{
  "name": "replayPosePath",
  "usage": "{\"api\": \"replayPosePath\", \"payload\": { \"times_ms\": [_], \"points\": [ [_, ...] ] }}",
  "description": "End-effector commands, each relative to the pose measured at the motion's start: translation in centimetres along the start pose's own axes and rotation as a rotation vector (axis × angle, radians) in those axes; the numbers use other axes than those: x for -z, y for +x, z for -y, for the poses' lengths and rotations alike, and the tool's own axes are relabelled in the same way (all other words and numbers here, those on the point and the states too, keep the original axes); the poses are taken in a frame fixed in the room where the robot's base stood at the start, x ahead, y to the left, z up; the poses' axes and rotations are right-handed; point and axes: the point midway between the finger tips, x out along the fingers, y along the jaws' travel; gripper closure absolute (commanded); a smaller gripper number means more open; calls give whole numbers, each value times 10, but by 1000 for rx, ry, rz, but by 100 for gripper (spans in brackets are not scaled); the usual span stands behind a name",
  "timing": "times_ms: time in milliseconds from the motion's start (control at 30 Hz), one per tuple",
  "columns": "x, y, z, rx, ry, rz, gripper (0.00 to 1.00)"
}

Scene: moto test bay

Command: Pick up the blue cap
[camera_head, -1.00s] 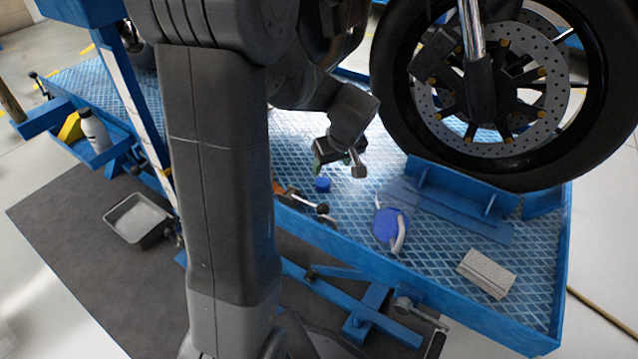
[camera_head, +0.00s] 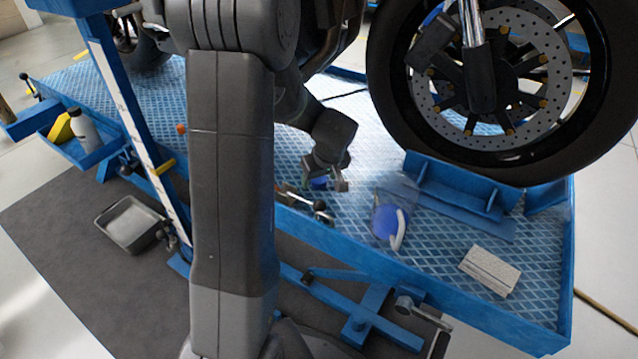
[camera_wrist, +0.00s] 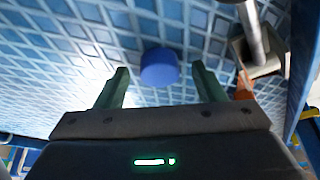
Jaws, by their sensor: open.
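The blue cap (camera_wrist: 160,68) is a small round blue piece on the diamond-plate platform (camera_wrist: 60,62). In the wrist view it lies just beyond my gripper (camera_wrist: 159,80), roughly midway between the two green fingertips, which are apart with nothing held. In the head view the cap (camera_head: 318,183) is partly hidden behind my gripper (camera_head: 326,186), which is low over the platform. I cannot tell whether the fingertips are beside the cap or still above it.
Metal tools (camera_head: 308,204) lie close to the cap; one (camera_wrist: 256,45) shows right of my gripper. The platform has a raised blue edge (camera_head: 440,292).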

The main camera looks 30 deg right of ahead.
Motion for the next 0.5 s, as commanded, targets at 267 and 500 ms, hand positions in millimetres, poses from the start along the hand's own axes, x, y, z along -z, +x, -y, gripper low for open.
{"api": "replayPosePath", "payload": {
  "times_ms": [267, 500],
  "points": [
    [0, -1, 0, 0, 0, 0, 82],
    [0, -1, 0, 0, 0, 0, 87]
  ]
}}
